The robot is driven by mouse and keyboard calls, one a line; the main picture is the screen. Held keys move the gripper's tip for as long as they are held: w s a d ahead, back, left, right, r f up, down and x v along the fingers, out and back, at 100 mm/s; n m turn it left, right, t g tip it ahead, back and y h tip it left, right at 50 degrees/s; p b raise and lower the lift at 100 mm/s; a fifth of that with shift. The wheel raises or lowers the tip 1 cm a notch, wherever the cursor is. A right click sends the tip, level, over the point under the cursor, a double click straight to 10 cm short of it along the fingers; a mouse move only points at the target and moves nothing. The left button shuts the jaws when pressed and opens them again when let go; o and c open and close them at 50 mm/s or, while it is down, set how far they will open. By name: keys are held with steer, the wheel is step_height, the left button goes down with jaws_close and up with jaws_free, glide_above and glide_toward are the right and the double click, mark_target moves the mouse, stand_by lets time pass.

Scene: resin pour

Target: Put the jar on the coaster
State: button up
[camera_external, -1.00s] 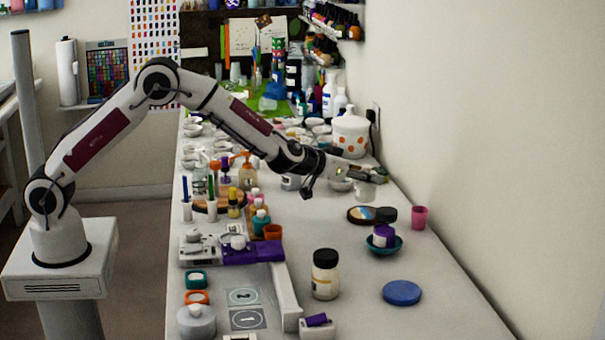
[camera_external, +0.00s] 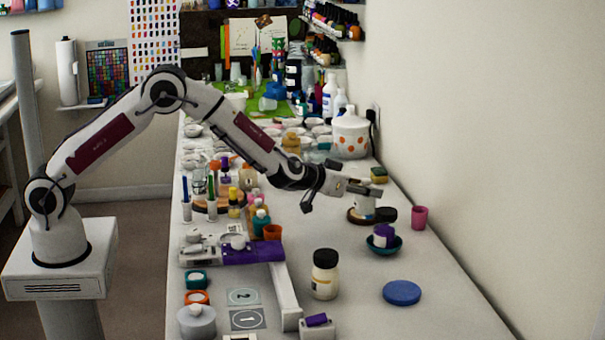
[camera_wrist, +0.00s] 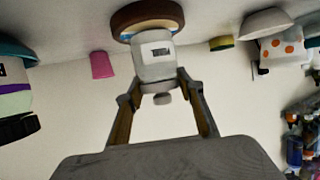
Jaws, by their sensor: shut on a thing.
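My gripper (camera_external: 366,189) is shut on a pale, whitish jar with a small label. In the wrist view the jar (camera_wrist: 153,66) sits between the two fingertips (camera_wrist: 156,86), with its narrow knobbed end toward my palm. In the external view the jar (camera_external: 364,206) hangs below the fingers, over the round, brown-rimmed coaster (camera_external: 353,217). The coaster (camera_wrist: 125,22) also shows in the wrist view, right behind the jar's far end. The jar covers part of it. I cannot tell whether jar and coaster touch.
A pink cup (camera_external: 419,217) stands right of the coaster. A teal bowl (camera_external: 384,249) with a purple-and-white item is in front. A yellow-green sponge (camera_external: 379,174) lies behind. A blue disc (camera_external: 402,292) and a dark-lidded jar (camera_external: 325,275) stand nearer, with clear table between them.

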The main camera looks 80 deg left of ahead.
steer(key=o, duration=1.4)
steer(key=shift+f, duration=0.15)
steer(key=shift+c, duration=0.2)
steer(key=shift+r, duration=0.2)
steer(key=v, duration=1.2)
